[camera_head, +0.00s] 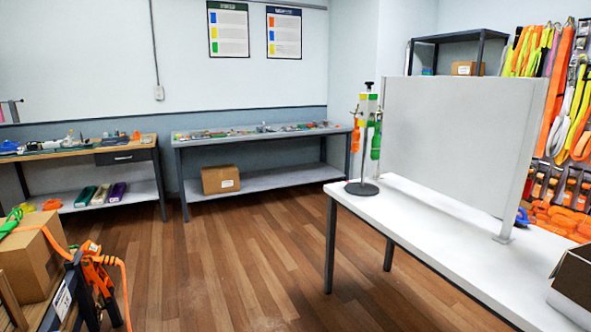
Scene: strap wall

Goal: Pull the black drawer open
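The black drawer (122,157) hangs under the right end of the wooden-topped workbench (75,150) at the far left. Its front faces the room and has a small light handle bar in the middle. The drawer front looks flush with the bench edge, so it appears closed. It is small and distant in this view. My gripper and arm are not in view.
A grey bench (260,136) stands right of the drawer, with a cardboard box (221,179) on its shelf. A white table (430,225) with a panel fills the right. A cart (70,290) is at lower left. Wooden floor (235,260) lies clear between.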

